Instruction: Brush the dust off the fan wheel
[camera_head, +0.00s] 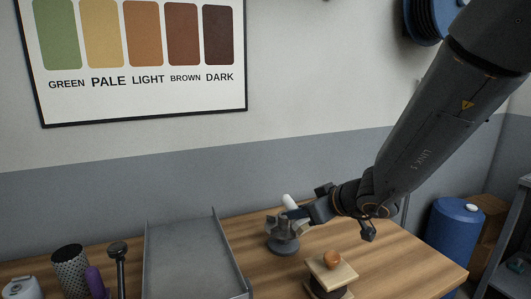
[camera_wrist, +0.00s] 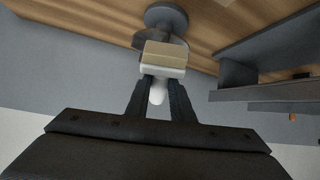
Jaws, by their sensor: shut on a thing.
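My gripper (camera_wrist: 160,82) is shut on a brush, whose white handle end (camera_wrist: 157,97) shows between the fingers in the wrist view. The brush's pale beige head (camera_wrist: 164,56) points away from the fingers. The grey fan wheel (camera_head: 281,226) stands on a round grey base on the wooden table in the head view. The base (camera_wrist: 166,16) also shows in the wrist view, with the wheel partly hidden behind the brush head. In the head view the white handle (camera_head: 290,201) sticks up by the wheel. I cannot tell whether the bristles touch the wheel.
A grey metal tray (camera_head: 240,275) lies left of the fan wheel. A perforated cylinder (camera_head: 70,270), a purple object (camera_head: 95,282) and a dark tamper-like tool (camera_head: 118,262) stand farther left. A blue barrel (camera_head: 453,232) stands at right.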

